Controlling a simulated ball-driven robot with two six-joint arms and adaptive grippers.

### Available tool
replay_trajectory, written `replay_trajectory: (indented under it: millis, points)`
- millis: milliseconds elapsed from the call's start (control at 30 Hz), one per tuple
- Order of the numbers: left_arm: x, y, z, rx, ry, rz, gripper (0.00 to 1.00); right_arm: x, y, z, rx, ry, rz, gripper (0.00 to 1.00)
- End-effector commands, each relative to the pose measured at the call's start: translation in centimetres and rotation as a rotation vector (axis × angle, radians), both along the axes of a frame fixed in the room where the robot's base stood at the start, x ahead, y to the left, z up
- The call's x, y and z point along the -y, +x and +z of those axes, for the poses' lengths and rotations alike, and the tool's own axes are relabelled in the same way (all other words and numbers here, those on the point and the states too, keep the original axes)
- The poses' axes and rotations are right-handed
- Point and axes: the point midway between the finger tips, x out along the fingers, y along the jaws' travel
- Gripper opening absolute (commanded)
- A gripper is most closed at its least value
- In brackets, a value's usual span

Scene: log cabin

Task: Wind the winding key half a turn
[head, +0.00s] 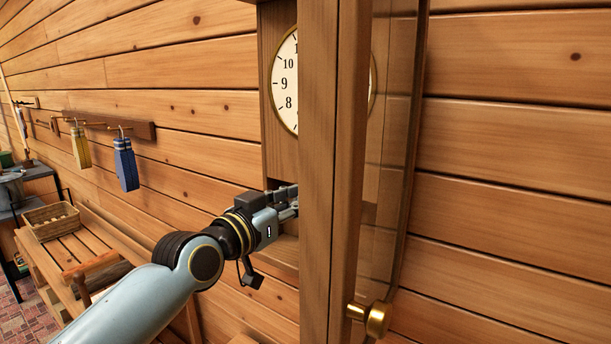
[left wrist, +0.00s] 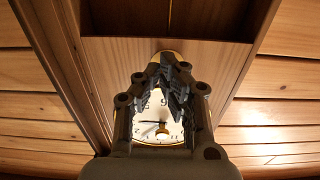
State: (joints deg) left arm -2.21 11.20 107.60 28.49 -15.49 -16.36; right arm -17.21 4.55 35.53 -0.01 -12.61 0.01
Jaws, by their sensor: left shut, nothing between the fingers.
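A wooden clock case stands on the log wall in the head view, with a cream dial (head: 284,85) partly hidden by the door's edge. My left gripper (head: 291,199) reaches into the case below the dial, its fingertips partly hidden by the door. In the left wrist view the gripper (left wrist: 168,68) is shut and empty, its fingers in front of the dial (left wrist: 153,137). Dark clock hands show between the fingers. I cannot make out the winding key in either view. My right gripper is not in view.
The glazed clock door (head: 335,170) stands open close to the right of my left gripper, with a brass knob (head: 377,319). A rack (head: 110,125) with yellow and blue tags hangs at left. A wooden bench (head: 75,250) carries a basket (head: 52,221). The wall at right is bare.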

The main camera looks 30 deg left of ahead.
Motion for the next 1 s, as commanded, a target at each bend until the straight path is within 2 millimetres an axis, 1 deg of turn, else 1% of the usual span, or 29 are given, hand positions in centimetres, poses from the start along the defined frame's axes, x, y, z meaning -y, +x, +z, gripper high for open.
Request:
replay_trajectory:
  millis: [33,100,200,333,500,1000]
  points:
    - [0.1,0.8,-0.2,0.002,-0.001,0.0,0.0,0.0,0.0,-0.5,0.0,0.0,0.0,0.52]
    - [0.3,1.7,-0.2,0.002,-0.002,0.0,0.0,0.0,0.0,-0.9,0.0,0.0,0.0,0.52]
    - [0.4,2.8,-0.2,0.001,-0.002,0.0,0.0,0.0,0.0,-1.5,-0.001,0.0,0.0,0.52]
    - [0.5,3.8,-0.1,0.0,-0.001,0.0,0.0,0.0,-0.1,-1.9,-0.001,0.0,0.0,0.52]
    - [0.6,4.2,0.0,0.0,-0.001,0.0,0.0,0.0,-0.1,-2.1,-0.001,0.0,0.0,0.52]
    - [0.5,4.2,0.2,0.0,-0.001,0.0,0.0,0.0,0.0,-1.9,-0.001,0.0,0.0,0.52]
